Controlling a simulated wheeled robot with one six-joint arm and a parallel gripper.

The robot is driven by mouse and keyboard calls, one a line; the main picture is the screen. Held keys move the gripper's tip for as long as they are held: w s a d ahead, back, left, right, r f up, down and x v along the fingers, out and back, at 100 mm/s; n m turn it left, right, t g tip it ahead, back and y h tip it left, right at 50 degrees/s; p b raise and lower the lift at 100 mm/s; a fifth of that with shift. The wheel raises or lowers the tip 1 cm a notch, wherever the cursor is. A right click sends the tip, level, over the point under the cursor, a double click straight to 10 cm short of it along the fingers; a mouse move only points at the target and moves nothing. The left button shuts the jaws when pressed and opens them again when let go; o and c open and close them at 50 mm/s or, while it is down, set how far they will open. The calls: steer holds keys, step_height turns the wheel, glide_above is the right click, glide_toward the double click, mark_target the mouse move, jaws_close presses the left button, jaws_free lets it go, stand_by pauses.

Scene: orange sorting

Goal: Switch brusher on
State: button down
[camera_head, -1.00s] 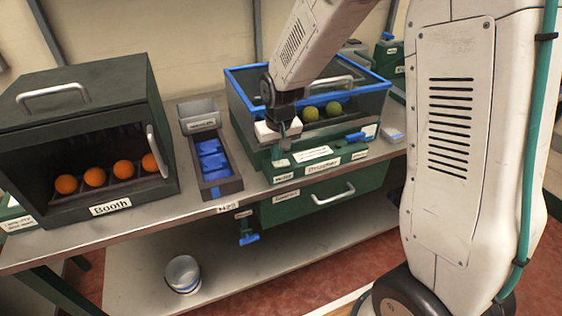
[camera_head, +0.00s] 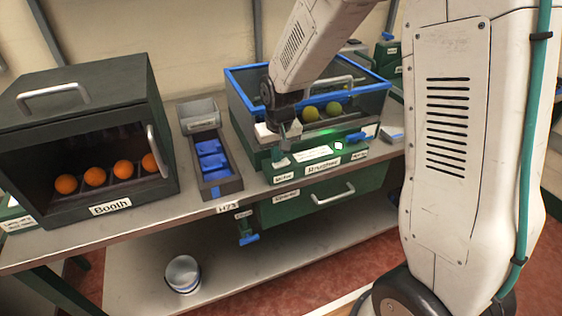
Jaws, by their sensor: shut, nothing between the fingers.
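The brusher (camera_head: 322,168) is a green machine with a blue-rimmed clear bin on top, on the right part of the bench. Two yellow-green fruits (camera_head: 322,109) show inside its bin. A small light (camera_head: 339,145) on its front glows, with a green glow around it. A blue lever (camera_head: 357,136) is on its front at the right. My gripper (camera_head: 279,157) is shut and empty, pointing down at the left of the brusher's front. I cannot tell whether its tips touch the panel, and the part behind them is hidden.
A dark booth (camera_head: 75,120) with several oranges stands at the left. A narrow tray (camera_head: 215,170) with blue parts lies between booth and brusher. A drawer (camera_head: 325,198) with a handle is under the bench. A round metal container (camera_head: 183,273) stands on the lower shelf.

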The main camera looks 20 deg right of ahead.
mark_target(277, 165)
step_height(277, 165, up, 6)
steer(key=shift+r, duration=0.2)
stand_by(0.4)
stand_by(0.4)
